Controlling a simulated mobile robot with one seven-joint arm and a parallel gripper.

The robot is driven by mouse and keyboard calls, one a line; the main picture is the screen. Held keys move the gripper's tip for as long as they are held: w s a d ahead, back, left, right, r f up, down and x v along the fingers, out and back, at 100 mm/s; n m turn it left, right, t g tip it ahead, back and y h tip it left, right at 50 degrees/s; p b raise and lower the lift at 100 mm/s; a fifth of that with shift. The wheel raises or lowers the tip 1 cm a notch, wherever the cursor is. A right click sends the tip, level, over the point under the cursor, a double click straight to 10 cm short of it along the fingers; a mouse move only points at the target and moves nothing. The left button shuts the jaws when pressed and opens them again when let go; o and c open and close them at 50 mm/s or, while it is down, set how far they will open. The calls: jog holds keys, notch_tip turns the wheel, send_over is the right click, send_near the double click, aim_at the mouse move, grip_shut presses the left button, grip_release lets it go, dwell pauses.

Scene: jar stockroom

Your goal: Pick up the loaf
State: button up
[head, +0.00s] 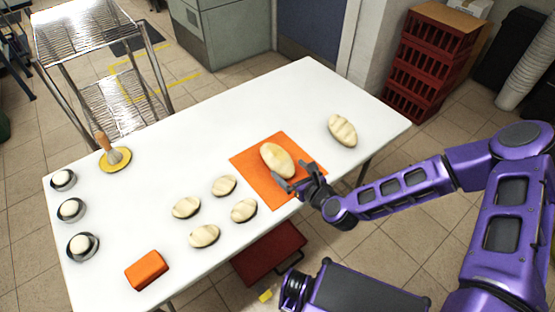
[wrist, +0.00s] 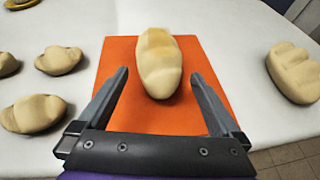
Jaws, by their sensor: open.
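A pale, oblong loaf (head: 277,160) lies on an orange mat (head: 244,166) on the white table. In the wrist view the loaf (wrist: 159,64) lies lengthwise ahead, between the lines of the two fingers, with the orange mat (wrist: 118,62) around it. My gripper (head: 294,182) is open and empty at the near right side of the loaf. A second, scored loaf (head: 342,130) lies on the bare table to the right.
Several small rolls (head: 204,236) lie left of the mat. An orange block (head: 147,270), small bowls (head: 82,247) with pale balls, and a brush on a yellow dish (head: 115,160) stand further left. The table's far middle (head: 240,110) is clear.

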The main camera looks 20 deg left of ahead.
aim_at(280, 163)
jog(key=shift+x, duration=3.3)
jog(key=c, duration=1.3)
